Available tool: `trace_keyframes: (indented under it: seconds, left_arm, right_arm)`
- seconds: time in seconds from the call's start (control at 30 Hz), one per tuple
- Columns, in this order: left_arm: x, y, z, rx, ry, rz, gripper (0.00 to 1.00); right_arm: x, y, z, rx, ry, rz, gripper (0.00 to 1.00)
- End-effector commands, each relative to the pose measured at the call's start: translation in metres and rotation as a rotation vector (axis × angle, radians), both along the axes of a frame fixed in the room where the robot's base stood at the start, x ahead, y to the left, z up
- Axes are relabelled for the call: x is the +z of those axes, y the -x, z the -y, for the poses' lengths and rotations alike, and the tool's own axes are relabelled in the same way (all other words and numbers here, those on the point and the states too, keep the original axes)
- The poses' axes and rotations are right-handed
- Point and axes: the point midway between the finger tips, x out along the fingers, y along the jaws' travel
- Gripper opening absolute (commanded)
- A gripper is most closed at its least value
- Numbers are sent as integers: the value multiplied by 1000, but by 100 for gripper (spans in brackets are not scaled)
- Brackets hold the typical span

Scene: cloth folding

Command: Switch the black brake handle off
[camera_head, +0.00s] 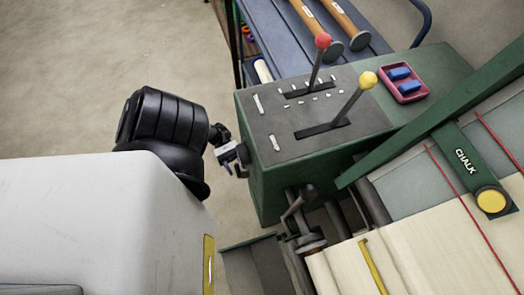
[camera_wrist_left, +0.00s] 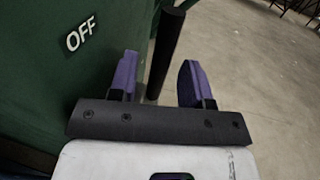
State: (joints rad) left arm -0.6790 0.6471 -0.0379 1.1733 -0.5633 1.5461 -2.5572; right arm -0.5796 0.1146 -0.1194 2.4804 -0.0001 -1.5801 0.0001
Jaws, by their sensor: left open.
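The black brake handle (camera_wrist_left: 165,55) is a dark round bar. The two purple-blue fingers are apart, one on each side of the bar, with gaps visible. Whether either finger touches it I cannot tell. A white OFF label (camera_wrist_left: 80,33) is on the green panel left of the handle. In the head view my left gripper (camera_head: 230,163) is small, at the left side of the green machine (camera_head: 275,185); the handle is hard to make out there. My right gripper is out of view.
A red-knobbed lever (camera_head: 322,42) and a yellow-knobbed lever (camera_head: 367,80) stand on the machine's grey top. A dark crank (camera_head: 297,203) is on the front. Open floor lies left of the machine.

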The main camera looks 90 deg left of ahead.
Motion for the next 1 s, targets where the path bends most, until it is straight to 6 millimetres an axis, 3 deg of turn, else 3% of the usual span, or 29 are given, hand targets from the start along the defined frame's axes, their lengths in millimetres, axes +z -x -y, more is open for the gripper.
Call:
trace_keyframes:
  seconds: [0.6,1.0]
  left_arm:
    - [-2,30,-62,1,-2,-1,44]
    - [-1,33,-68,0,-1,0,44]
  right_arm:
    - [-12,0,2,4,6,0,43]
    - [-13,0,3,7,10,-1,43]
